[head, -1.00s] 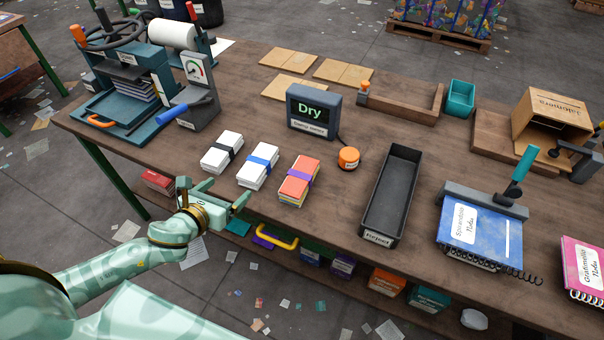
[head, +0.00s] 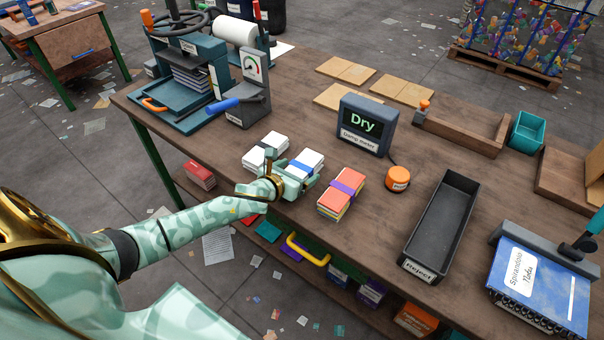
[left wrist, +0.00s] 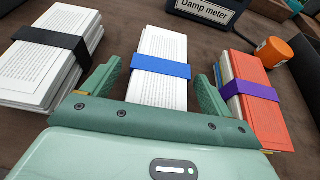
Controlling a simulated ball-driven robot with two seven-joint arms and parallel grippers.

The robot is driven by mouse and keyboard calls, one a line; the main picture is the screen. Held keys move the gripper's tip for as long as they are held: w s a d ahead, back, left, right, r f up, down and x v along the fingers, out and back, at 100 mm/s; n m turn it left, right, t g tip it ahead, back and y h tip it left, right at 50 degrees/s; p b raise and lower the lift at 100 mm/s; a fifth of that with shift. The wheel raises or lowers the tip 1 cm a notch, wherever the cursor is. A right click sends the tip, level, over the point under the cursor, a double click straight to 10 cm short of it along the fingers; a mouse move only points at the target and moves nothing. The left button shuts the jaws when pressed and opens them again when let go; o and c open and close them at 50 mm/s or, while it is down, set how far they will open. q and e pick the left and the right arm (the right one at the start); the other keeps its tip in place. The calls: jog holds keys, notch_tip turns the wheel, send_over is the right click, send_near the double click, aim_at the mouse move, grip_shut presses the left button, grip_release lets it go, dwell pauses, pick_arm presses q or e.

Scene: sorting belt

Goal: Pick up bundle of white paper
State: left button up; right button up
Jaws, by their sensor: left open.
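A bundle of white paper with a blue band (head: 305,161) lies on the table; in the left wrist view this blue-banded bundle (left wrist: 163,45) sits between my fingers. My left gripper (head: 292,170) is open at its near end, one finger on each side, with gaps showing. A second white bundle with a black band (head: 266,149) lies to its left; it also shows in the left wrist view (left wrist: 48,75). A coloured bundle with a purple band (head: 342,194) lies to the right, close to the right finger. My right gripper is not in view.
A damp meter (head: 367,125) reading "Dry" stands behind the bundles. An orange round button (head: 397,178) and a black tray labelled Reject (head: 413,267) are to the right. A press (head: 185,75) stands at the back left.

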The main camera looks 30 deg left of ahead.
pick_arm(q)
jog(key=shift+r, duration=0.1)
jog(key=c, duration=1.2)
jog(key=shift+c, duration=0.2)
